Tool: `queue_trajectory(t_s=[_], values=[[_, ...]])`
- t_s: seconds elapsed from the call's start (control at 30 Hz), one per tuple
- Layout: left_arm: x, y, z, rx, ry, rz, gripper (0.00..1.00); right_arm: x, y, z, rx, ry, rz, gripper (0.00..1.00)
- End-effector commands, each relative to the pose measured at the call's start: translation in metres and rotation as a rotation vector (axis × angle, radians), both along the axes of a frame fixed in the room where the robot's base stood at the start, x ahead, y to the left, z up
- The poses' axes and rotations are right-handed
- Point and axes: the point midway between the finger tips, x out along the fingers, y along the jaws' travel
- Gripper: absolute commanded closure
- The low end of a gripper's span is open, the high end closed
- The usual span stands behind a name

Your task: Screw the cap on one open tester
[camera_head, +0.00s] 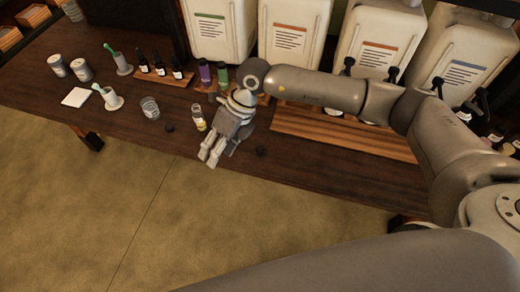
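A small clear tester bottle (198,118) with yellowish liquid stands upright near the table's front edge; its top looks uncapped. A small dark round piece, possibly a cap (168,128), lies to its left. Another dark round piece (261,151) lies at the front edge, right of my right gripper. My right gripper (209,157) reaches in from the right, just right of the bottle, with fingers pointing toward the front edge. Its two fingertips show close side by side, and nothing visible is between them. I cannot tell how far it is open. My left gripper is out of view.
An empty glass jar (150,108) stands left of the bottle. Several dropper bottles stand on a wooden tray (178,81). White jugs (294,32) line the back. Two cups (112,100) with green-tipped sticks, a white card (76,97) and two jars (81,69) are at left.

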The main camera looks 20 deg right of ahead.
Motion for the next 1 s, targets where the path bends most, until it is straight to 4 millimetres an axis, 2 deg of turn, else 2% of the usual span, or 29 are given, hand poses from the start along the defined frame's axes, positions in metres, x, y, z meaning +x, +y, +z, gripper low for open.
queue_trajectory(t_s=[0.03,0.13,0.2,0.33,0.47,0.77,1.0], values=[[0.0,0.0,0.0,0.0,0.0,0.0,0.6,0.012,-0.026,-0.003,-0.101,-0.023,-0.003,0.49],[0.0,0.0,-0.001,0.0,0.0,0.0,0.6,0.029,-0.071,-0.006,-0.276,-0.052,-0.012,0.49],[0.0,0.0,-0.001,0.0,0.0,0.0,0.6,0.037,-0.096,-0.005,-0.368,-0.064,-0.021,0.49],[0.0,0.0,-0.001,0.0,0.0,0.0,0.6,0.046,-0.124,-0.001,-0.472,-0.074,-0.037,0.49],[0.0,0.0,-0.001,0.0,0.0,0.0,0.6,0.048,-0.133,0.0,-0.504,-0.078,-0.043,0.49],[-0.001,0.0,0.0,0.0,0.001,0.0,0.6,0.047,-0.132,-0.002,-0.502,-0.076,-0.042,0.49],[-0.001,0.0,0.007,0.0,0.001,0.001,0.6,0.047,-0.131,-0.035,-0.501,-0.073,-0.041,0.49]])
